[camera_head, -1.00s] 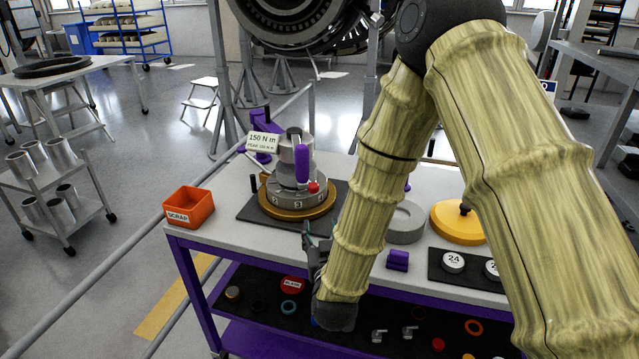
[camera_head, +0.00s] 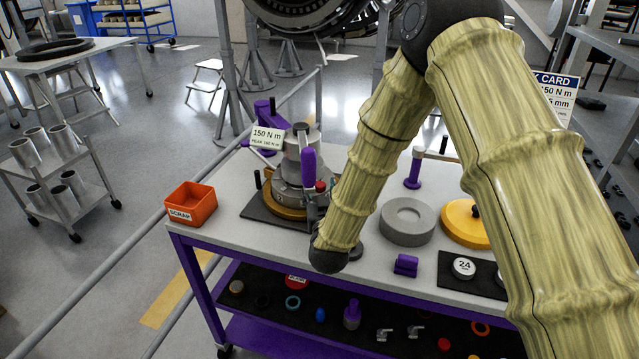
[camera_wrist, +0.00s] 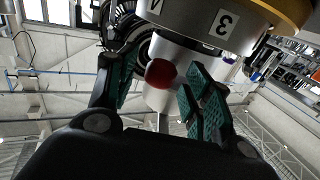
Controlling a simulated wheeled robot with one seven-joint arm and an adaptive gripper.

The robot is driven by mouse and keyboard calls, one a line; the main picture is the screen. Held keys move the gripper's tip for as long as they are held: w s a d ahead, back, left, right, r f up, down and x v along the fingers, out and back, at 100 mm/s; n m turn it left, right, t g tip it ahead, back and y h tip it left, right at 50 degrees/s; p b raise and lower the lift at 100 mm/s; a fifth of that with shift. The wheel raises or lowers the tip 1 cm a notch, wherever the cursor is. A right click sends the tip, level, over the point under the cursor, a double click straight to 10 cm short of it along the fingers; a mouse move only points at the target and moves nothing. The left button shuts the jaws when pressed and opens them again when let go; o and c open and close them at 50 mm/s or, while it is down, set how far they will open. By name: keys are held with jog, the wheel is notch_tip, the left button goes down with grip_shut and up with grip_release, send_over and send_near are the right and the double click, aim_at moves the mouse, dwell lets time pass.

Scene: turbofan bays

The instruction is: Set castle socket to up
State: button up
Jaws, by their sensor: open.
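A stepped grey fixture (camera_head: 286,190) stands upright on a bronze round base on a dark mat. It has a purple upright handle (camera_head: 309,165) and a red ball knob (camera_head: 320,186). I cannot tell for sure which part is the castle socket. My gripper (camera_head: 314,207) is at the fixture's front right, partly hidden by my arm. In the wrist view my gripper (camera_wrist: 162,82) is open, its green-padded fingers on either side of the red knob (camera_wrist: 160,73). Whether they touch it is unclear.
An orange scrap bin (camera_head: 190,203) is at the bench's left. A grey ring (camera_head: 406,222), yellow disc (camera_head: 465,224), purple block (camera_head: 406,265) and purple-based post (camera_head: 415,168) lie to the right. A 150 N m display (camera_head: 267,137) stands behind the fixture. Small parts fill the lower shelf.

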jog(key=shift+w, duration=0.95)
jog(key=shift+a, duration=0.1)
